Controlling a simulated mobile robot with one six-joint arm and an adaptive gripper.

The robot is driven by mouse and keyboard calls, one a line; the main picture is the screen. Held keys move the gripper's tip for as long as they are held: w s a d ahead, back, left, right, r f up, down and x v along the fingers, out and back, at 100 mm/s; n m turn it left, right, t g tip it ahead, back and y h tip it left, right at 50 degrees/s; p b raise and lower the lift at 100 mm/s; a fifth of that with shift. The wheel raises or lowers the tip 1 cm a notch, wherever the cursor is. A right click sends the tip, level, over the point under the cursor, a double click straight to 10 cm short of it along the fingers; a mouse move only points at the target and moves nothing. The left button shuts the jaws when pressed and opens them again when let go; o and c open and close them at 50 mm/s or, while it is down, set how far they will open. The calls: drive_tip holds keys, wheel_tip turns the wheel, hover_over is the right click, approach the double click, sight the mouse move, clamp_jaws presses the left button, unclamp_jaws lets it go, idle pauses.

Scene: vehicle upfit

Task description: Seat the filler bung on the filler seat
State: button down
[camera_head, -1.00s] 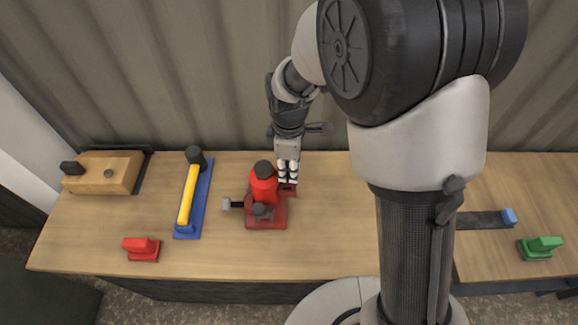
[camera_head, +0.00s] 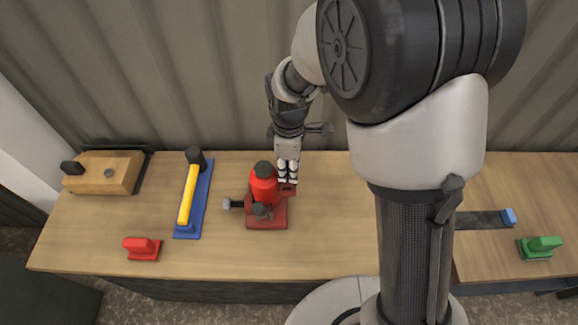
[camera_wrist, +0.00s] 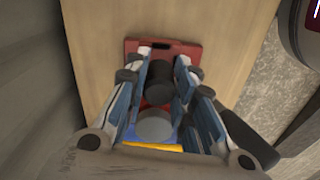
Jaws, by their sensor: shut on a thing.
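The red jack (camera_head: 264,186) stands upright on its red base (camera_head: 268,221) on the bench, with a dark cap on top and a dark lever piece at its front left. My gripper (camera_head: 288,180) points down at the back right of the jack, close over a small red block (camera_head: 289,189) on it. The filler seat is not clearly visible, nor is any contact.
A green piece (camera_head: 540,246) lies at far right. A corrugated wall (camera_head: 180,80) stands behind.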

drive_tip(key=shift+f+b, duration=1)
drive_tip(key=shift+f, duration=0.55)
idle(1.5)
idle(0.7)
drive_tip(key=c, duration=1.7)
unclamp_jaws()
drive_tip(key=shift+r, duration=0.2)
drive_tip(key=shift+r+p, duration=1.4)
drive_tip(key=shift+r, duration=0.2)
drive_tip(key=shift+o, duration=0.5)
drive_tip(key=o, duration=0.5)
drive_tip(key=shift+c, duration=0.5)
